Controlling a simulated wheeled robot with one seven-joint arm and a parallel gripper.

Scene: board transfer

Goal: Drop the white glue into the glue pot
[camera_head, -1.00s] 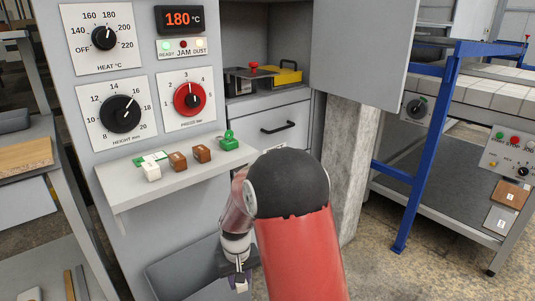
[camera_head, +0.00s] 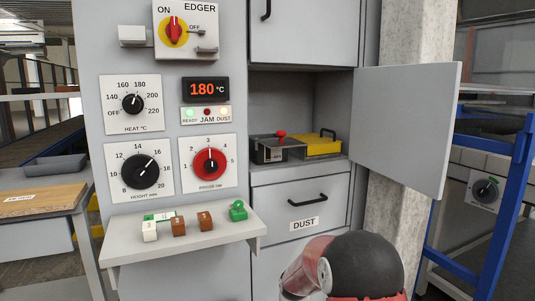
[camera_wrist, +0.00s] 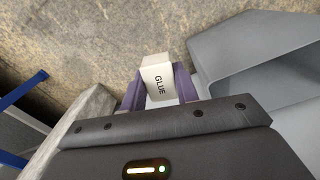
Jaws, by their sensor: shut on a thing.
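My gripper (camera_wrist: 158,84) is shut on a white block of glue (camera_wrist: 157,76) in the wrist view. The gripper and this block are out of the head view, where only my upper arm shows at the bottom. In the open cabinet of the head view stands a dark box with a red knob (camera_head: 281,134), possibly the glue pot; I cannot read its label or see inside it.
A yellow box (camera_head: 317,146) stands right of the dark box. The cabinet door (camera_head: 406,128) is swung open to the right. A shelf (camera_head: 188,249) holds small white, brown and green pieces. A grey bin (camera_wrist: 265,50) lies right of the gripper, above the concrete floor.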

